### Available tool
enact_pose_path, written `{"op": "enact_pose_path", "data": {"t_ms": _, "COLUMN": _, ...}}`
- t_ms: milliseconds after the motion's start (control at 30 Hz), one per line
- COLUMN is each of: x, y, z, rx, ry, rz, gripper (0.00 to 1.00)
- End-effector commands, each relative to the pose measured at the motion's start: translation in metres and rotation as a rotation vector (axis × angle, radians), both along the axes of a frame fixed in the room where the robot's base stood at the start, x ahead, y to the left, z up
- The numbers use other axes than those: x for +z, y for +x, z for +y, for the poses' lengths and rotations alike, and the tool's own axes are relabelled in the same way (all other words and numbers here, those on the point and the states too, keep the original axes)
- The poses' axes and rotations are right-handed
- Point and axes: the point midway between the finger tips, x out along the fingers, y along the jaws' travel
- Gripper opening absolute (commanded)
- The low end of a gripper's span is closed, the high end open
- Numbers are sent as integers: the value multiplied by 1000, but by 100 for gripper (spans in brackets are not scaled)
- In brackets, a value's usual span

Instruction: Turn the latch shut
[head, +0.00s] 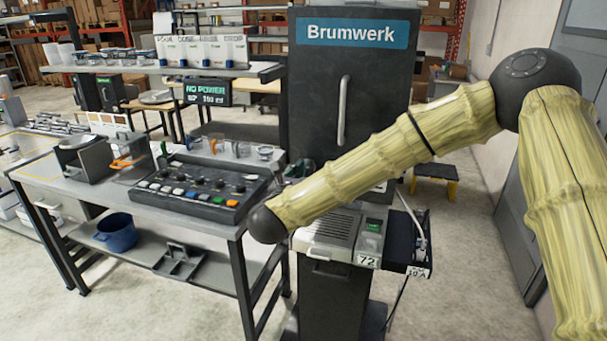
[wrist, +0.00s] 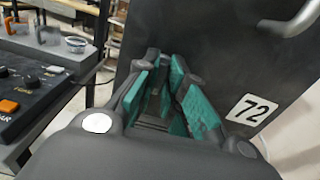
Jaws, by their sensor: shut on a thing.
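The black cabinet (head: 352,70) with the Brumwerk sign stands behind my arm. Its upright grey handle (head: 344,110) shows on the front, and a handle (wrist: 290,20) shows at the upper right of the wrist view. My gripper (wrist: 165,85) is at the cabinet front, left of the 72 label (wrist: 252,109). Its teal pads are closed around a dark part between them, seemingly the latch. The latch's shape and angle are mostly hidden by the fingers. In the head view my forearm largely covers the gripper.
A control panel (head: 202,190) with knobs and coloured buttons sits on the workbench to the left, with glass dishes behind it. A grey unit (head: 330,230) with another 72 label stands below my arm. A blue pot (head: 116,232) is on the lower shelf.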

Motion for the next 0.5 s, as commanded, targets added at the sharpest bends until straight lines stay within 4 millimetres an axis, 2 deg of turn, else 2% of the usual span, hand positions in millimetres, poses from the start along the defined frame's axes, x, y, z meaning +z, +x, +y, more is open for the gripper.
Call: {"op": "enact_pose_path", "data": {"t_ms": 500, "x": -3, "y": 1, "z": 1, "rx": -1, "ry": -393, "rz": 124, "gripper": 0}}
